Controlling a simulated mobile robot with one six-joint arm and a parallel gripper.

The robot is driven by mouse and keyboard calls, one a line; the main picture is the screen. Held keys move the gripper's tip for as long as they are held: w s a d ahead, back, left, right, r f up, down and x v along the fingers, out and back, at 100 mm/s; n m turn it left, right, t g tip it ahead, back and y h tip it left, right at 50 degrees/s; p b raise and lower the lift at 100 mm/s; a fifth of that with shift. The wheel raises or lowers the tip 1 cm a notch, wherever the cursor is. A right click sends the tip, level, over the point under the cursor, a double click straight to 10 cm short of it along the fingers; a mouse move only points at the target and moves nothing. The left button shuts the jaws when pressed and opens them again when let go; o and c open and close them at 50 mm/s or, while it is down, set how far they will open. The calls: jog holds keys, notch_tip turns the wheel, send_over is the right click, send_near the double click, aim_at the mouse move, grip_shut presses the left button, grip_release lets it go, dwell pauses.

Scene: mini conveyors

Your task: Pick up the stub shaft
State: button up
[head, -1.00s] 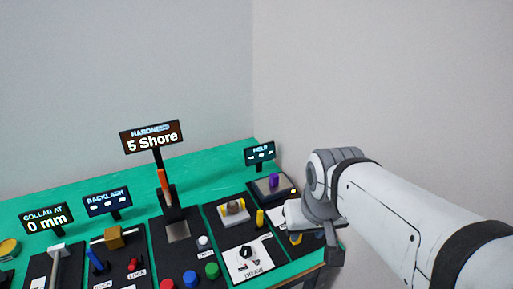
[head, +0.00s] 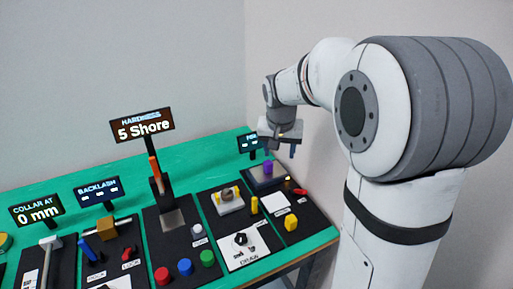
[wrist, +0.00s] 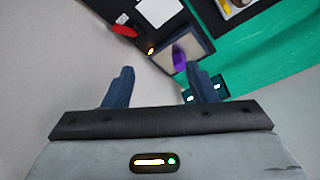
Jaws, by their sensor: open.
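No part is labelled as the stub shaft, and I cannot tell for sure which one it is. A short upright purple piece (head: 268,168) stands on the grey pad at the back right station; it also shows in the wrist view (wrist: 180,60), close to the right fingertip. My gripper (head: 280,150) is open and empty, above and slightly right of the purple piece. In the wrist view my two fingers (wrist: 160,72) are wide apart with nothing between them. A yellow block (head: 291,223) lies at the front of the same station.
A small dark sign (head: 250,143) stands behind the purple piece. A red part (head: 300,191) and white card (head: 274,203) lie in front. To the left are a grey part on a white block (head: 229,200), coloured buttons (head: 185,267) and the tall hardness sign (head: 142,125). Green tabletop is free behind.

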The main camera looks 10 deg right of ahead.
jog(key=m, duration=0.2)
send_over(268, 162)
jog(key=a, duration=0.1)
notch_tip(268, 162, down, 9)
jog(key=shift+s+f+b, duration=0.1)
jog(key=shift+f+b, duration=0.25)
jog(key=shift+f, duration=0.45)
jog(key=x, duration=0.2)
jog(key=p+x, duration=0.1)
jog(key=x, duration=0.1)
jog(key=s+x, duration=0.1)
jog(key=x, duration=0.1)
jog(key=shift+d+f, duration=0.35)
jog(key=shift+f, duration=0.1)
jog(key=shift+c, duration=0.3)
grip_shut()
